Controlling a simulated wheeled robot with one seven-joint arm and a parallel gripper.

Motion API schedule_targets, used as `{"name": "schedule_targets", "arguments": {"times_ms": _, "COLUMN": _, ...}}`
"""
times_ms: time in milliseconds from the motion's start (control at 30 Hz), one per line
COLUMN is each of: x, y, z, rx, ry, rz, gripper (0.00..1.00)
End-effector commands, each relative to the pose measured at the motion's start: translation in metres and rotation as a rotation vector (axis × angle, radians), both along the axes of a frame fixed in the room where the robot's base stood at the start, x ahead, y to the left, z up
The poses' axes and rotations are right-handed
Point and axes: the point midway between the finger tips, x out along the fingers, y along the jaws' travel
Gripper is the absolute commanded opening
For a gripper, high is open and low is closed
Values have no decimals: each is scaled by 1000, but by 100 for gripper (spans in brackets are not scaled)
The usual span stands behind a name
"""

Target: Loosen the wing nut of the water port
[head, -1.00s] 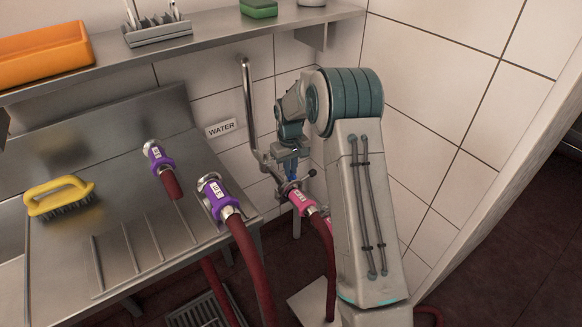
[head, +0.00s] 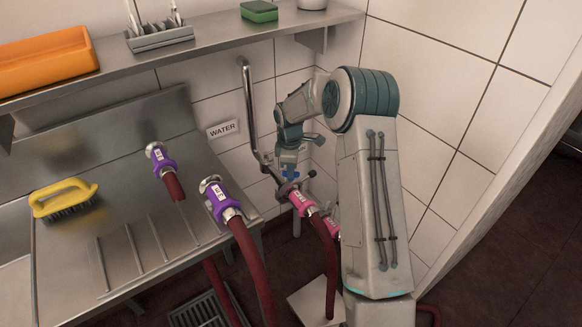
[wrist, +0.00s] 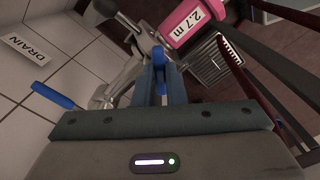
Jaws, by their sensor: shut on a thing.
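The water port is at the lower end of the bent steel pipe (head: 249,110), right of the WATER sign (head: 222,129). A hose with a pink collar (head: 299,201) meets it; this collar, marked 2.7 m, shows in the wrist view (wrist: 189,20). My gripper (head: 290,177) points down at the joint from above. In the wrist view my gripper's two fingers (wrist: 160,80) are shut on the blue wing nut (wrist: 158,57). The fingers hide part of the nut, and its thread cannot be seen.
Purple-collared hose ends (head: 160,160) and (head: 217,199) lie on the steel counter (head: 120,215), left of my arm. A yellow brush (head: 63,198) lies further left. A shelf (head: 200,45) runs above. The wrist view shows a blue lever (wrist: 52,95) beside a DRAIN sign (wrist: 29,48).

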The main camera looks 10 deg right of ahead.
Motion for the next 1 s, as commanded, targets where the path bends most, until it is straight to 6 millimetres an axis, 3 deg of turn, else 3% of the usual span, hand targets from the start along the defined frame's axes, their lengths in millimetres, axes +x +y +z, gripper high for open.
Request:
{"name": "schedule_targets", "arguments": {"times_ms": 600, "x": 1, "y": -1, "z": 2, "rx": -2, "ry": 0, "rz": 535, "gripper": 0}}
{"name": "schedule_targets", "arguments": {"times_ms": 1000, "x": 1, "y": -1, "z": 2, "rx": -3, "ry": -1, "rz": 695, "gripper": 0}}
